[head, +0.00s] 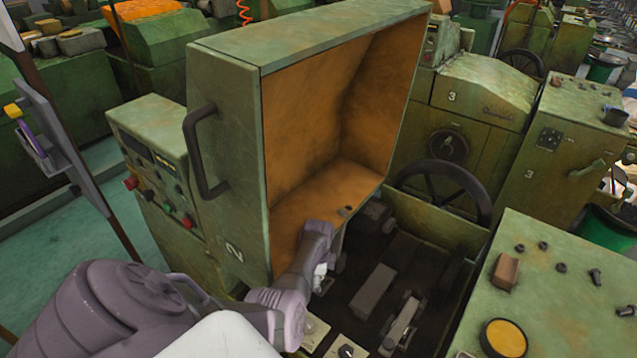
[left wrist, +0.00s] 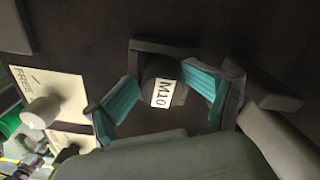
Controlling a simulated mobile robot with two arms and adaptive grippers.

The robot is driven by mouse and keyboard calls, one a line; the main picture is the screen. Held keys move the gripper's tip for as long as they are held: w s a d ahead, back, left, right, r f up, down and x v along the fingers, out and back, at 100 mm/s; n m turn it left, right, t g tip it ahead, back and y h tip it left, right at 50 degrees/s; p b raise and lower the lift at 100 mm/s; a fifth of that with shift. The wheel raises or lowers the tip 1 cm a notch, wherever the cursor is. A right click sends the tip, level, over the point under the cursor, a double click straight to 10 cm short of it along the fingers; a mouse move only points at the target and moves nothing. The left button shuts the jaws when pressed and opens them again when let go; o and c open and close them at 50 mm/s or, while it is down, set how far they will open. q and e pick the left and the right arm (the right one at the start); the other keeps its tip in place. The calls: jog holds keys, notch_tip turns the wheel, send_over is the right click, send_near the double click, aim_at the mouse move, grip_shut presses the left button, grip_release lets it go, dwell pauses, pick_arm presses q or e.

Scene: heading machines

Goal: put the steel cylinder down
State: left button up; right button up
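The steel cylinder (left wrist: 164,92) is a dark, short round piece with a white M10 label, seen in the left wrist view. My left gripper (left wrist: 161,76) has its teal finger pads on both sides of it, and they look closed against it. A dark block-like part lies right behind the cylinder; I cannot tell whether the cylinder rests on anything. In the head view my left arm reaches down into the open bay (head: 372,290) of machine 2, and its own links mostly hide the fingers and cylinder. My right gripper is not in view.
The raised orange-lined hood (head: 320,130) of machine 2 stands beside my left arm. A green top (head: 560,280) with bolts, a brown block (head: 506,271) and a yellow disc (head: 504,338) is at right.

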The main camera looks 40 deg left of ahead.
pick_arm(q)
jog(key=shift+s+d, duration=0.1)
jog(key=shift+s, duration=0.05)
jog(key=shift+r, duration=0.25)
notch_tip(320, 180, up, 4)
jog(key=shift+p, duration=0.85)
notch_tip(320, 180, up, 9)
